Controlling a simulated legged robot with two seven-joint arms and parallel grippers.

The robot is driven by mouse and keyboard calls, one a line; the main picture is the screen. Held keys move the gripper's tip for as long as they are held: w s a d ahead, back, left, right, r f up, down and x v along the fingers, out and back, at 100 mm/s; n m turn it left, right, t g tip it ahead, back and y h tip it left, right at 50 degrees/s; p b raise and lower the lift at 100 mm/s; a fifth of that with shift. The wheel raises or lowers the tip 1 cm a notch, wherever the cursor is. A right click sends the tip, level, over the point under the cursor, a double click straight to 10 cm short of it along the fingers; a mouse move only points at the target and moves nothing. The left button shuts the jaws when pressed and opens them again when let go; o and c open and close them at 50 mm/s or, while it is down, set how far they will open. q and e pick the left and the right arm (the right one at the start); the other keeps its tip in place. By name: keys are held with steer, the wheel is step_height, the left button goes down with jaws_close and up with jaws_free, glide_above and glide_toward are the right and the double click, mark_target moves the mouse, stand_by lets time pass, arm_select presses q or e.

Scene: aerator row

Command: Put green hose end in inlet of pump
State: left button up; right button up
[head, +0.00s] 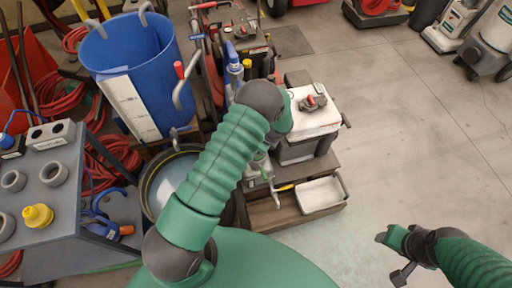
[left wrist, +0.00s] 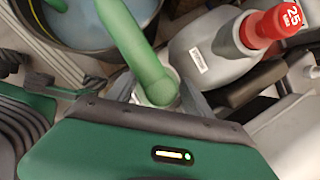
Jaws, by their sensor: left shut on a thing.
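The green hose (left wrist: 130,38) comes down from the top of the left wrist view. My left gripper (left wrist: 160,98) is shut on its end, where a pale cuff shows between the fingers. Beside it on the right stands a rounded grey body (left wrist: 212,52) with a red cap marked 25; I cannot tell whether it is the pump. I cannot make out the inlet. In the head view, my left arm hides most of the left gripper and the held end. My right gripper (head: 393,258) hangs over bare floor at the lower right, with no object seen in it; its jaw opening is unclear.
A blue bin (head: 142,70) stands at the upper left. A grey table (head: 62,205) with rings and a yellow fitting is at left. A white-topped unit (head: 318,122) stands just right of my left arm, with a white tray (head: 320,195) below.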

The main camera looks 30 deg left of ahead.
arm_select(q)
steer(key=shift+f+b, duration=0.3)
steer(key=shift+f, duration=0.25)
steer(key=o, duration=1.7)
steer(key=shift+r, duration=0.1)
steer(key=s+p+v, duration=0.1)
steer(key=p+v, duration=0.3)
steer(key=v, duration=1.3)
steer(key=s+d+r+n+t+h, duration=0.3)
steer(key=s+d+r+n+h, duration=0.15)
steer(key=s+r+n, duration=0.9)
step_height(320, 180, up, 10)
steer(key=s+n+p, duration=0.2)
steer(key=n+p, duration=0.1)
steer(key=p, duration=0.9)
steer(key=shift+d+r, duration=0.15)
steer(key=shift+d, duration=0.3)
